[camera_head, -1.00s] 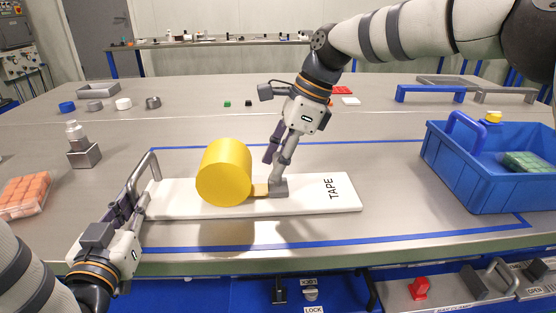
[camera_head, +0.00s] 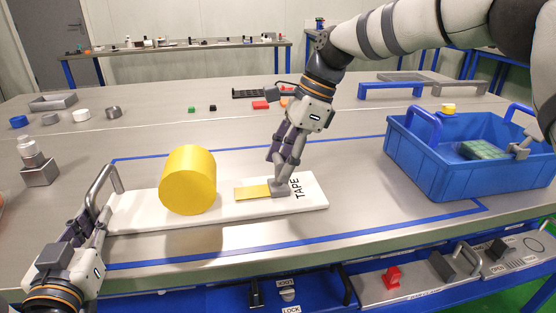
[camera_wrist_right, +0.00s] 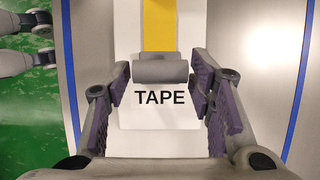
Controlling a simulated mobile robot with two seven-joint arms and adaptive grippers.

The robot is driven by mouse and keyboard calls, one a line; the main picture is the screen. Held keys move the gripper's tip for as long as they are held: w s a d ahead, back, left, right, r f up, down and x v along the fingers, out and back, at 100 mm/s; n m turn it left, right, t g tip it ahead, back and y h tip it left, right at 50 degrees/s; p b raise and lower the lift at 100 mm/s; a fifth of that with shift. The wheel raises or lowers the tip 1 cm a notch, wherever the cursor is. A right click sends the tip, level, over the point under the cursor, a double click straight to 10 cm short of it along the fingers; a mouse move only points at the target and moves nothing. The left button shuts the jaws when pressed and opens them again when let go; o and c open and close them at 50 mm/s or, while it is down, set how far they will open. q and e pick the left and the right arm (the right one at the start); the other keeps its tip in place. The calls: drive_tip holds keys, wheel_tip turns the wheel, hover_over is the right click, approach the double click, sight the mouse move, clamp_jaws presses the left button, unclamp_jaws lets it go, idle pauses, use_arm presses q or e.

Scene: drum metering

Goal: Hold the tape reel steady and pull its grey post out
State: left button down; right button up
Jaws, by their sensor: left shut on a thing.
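The tape reel is a yellow drum (camera_head: 188,181) on a white base board (camera_head: 240,212) marked TAPE at its right end. A flat yellow strip (camera_head: 252,193) runs from the drum side to the grey post (camera_head: 279,188), next to the lettering. The post also shows in the right wrist view (camera_wrist_right: 161,69).
A blue bin (camera_head: 480,185) with a green item inside stands at the right. Blue tape lines (camera_head: 350,241) border the work area. Free tabletop lies between board and bin.

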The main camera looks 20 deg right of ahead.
use_arm(q)
drive_tip(key=shift+d, duration=0.1)
use_arm(e)
drive_tip(key=shift+a, duration=0.15)
drive_tip(key=shift+r, duration=0.25)
drive_tip(key=v, duration=1.1)
drive_tip(key=shift+d+r, duration=0.25)
drive_tip(key=shift+s, duration=0.1)
use_arm(q)
drive_tip(key=c, duration=1.5)
unclamp_jaws()
drive_tip(key=shift+s, duration=0.1)
